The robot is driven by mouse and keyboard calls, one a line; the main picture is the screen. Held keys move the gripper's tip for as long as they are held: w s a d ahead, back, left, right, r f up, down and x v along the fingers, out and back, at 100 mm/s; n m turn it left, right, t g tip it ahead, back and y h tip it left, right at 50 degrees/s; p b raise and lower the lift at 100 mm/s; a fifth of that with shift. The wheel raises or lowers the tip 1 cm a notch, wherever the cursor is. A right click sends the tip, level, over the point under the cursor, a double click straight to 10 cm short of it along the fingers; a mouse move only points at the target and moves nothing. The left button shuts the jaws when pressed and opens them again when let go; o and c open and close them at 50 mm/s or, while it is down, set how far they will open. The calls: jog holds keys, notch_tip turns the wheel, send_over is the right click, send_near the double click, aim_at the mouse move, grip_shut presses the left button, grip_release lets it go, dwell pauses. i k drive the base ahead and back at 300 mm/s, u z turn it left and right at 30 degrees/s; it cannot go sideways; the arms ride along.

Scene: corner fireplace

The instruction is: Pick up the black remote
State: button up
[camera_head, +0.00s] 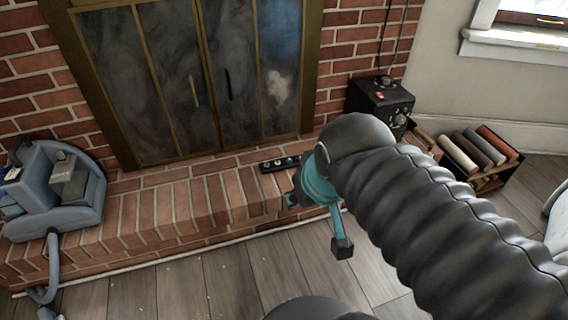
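The black remote (281,163) lies flat on the brick hearth (190,207), in front of the glass fireplace doors. Small light marks show on its top. My gripper (318,222) is teal with dark tips, just right of and below the remote in the picture. One finger reaches toward the hearth edge and another points down over the floor, with a gap between them. I see nothing held between the fingers. My dark ribbed arm comes in from the right and hides part of the gripper and the hearth's right end.
A grey-blue vacuum-like machine (75,205) with a hose sits on the hearth's left. A black box with knobs (380,97) stands at the right end. The wooden floor (190,285) in front is mostly clear.

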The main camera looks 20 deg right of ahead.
aim_at(283, 165)
jog(key=u, duration=0.05)
jog(key=k, duration=0.45)
jog(key=z, duration=0.7)
jog(key=i, duration=1.25)
jog(key=u, duration=0.65)
